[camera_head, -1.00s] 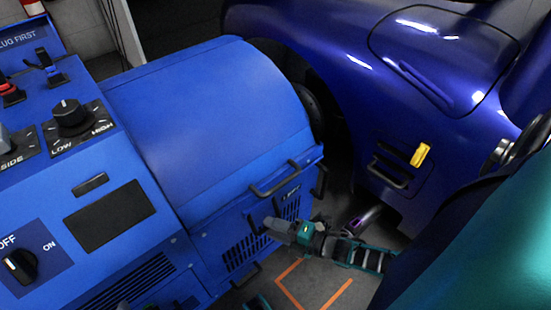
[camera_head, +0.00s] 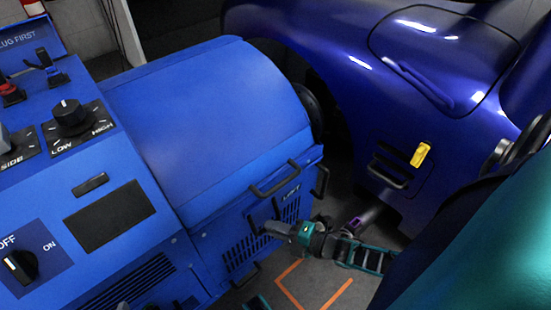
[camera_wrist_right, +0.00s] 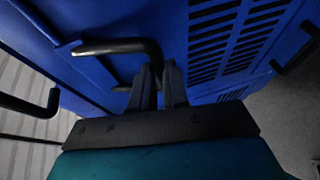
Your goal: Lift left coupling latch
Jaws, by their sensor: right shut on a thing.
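The blue dynamometer cabinet (camera_head: 215,120) has several black bar handles on its end face, by a small label that seems to read LIFT (camera_head: 290,193). My right gripper (camera_head: 268,227) is at this face, below the upper handle (camera_head: 274,182). In the right wrist view its two fingers (camera_wrist_right: 160,82) are closed on the downturned end of a black bent bar (camera_wrist_right: 115,46), which looks like the latch. The fingers hide the gripped end.
A dark blue vehicle body (camera_head: 400,90) with a yellow tab (camera_head: 421,155) stands close on the right. Control knobs (camera_head: 70,117) sit on the cabinet's left panel. Orange lines (camera_head: 300,292) mark the grey floor. The gap between cabinet and vehicle is narrow.

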